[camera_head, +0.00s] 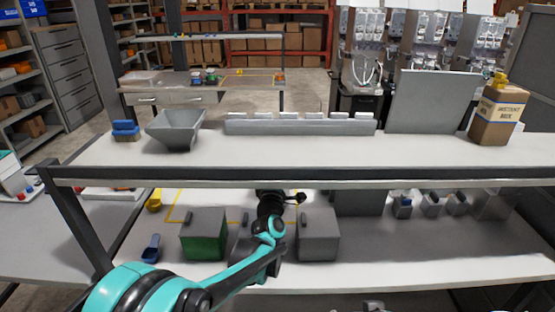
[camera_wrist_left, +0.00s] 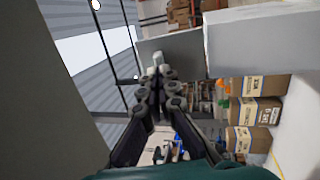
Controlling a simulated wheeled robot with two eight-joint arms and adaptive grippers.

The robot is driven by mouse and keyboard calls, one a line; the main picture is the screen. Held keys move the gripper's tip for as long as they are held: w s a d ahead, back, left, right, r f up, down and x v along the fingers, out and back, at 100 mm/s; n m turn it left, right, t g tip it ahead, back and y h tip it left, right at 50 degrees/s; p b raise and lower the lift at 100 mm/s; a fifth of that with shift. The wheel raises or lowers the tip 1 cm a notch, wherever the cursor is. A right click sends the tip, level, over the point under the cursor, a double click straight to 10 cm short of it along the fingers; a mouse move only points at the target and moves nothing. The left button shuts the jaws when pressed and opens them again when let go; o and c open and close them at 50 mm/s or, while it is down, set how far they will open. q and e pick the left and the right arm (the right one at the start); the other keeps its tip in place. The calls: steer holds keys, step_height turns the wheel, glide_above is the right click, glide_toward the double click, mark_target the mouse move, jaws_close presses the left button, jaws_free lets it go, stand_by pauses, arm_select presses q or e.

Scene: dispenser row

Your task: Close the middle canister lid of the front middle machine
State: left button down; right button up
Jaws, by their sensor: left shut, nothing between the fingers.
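Dispensing machines with clear canisters stand at the back right in the head view. The middle one (camera_head: 420,45) is between a left one (camera_head: 364,40) and a right one (camera_head: 482,40). They are too small for me to tell which lids are open. My left gripper (camera_head: 297,198) is below the front edge of the shelf in the head view, far from these machines. In the left wrist view it (camera_wrist_left: 158,75) is shut and empty, with its fingers together. My right gripper is not in view.
A shelf board (camera_head: 300,155) crosses above the lower worktop. A green bin (camera_head: 203,240) and a grey bin (camera_head: 319,240) stand near my left arm. A grey hopper (camera_head: 175,128), an upright panel (camera_head: 432,102) and an instant mix box (camera_head: 497,115) stand on the shelf.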

arm_select(q)
steer(key=shift+w+r+p, duration=0.35)
steer(key=shift+r, duration=0.1)
stand_by(0.6)
steer(key=shift+w+d+r+p, duration=0.15)
steer(key=shift+w+r+p, duration=0.8)
steer(key=shift+w, duration=0.25)
steer(key=shift+p+x, duration=0.4)
steer(key=shift+x, duration=0.95)
steer(key=shift+w+d, duration=0.1)
steer(key=shift+w, duration=1.35)
